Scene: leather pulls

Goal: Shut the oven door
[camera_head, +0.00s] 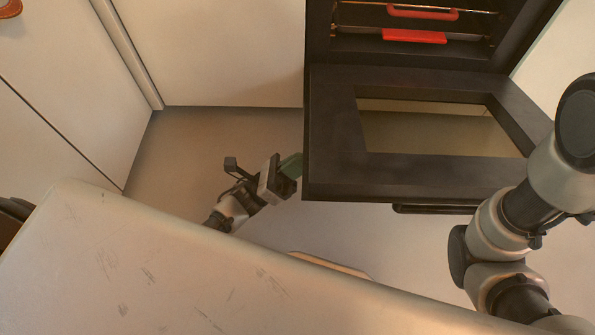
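The black oven door (335,150) hangs open and lies about flat, with a glass window in its middle. The oven (319,30) stands behind it, its inside showing racks and red parts. A dark handle bar (435,209) shows under the door's front edge. My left gripper (288,170) is beside the door's left front corner. Its green finger part is close to the door's edge; I cannot tell whether it touches, nor whether the fingers are apart. My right arm comes in at the right, in front of the door's right corner; its gripper is out of view.
White cabinet fronts (60,90) stand on the left and behind, with a brown leather pull (9,8) at the top left corner. The bare floor (195,150) is free left of the oven door.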

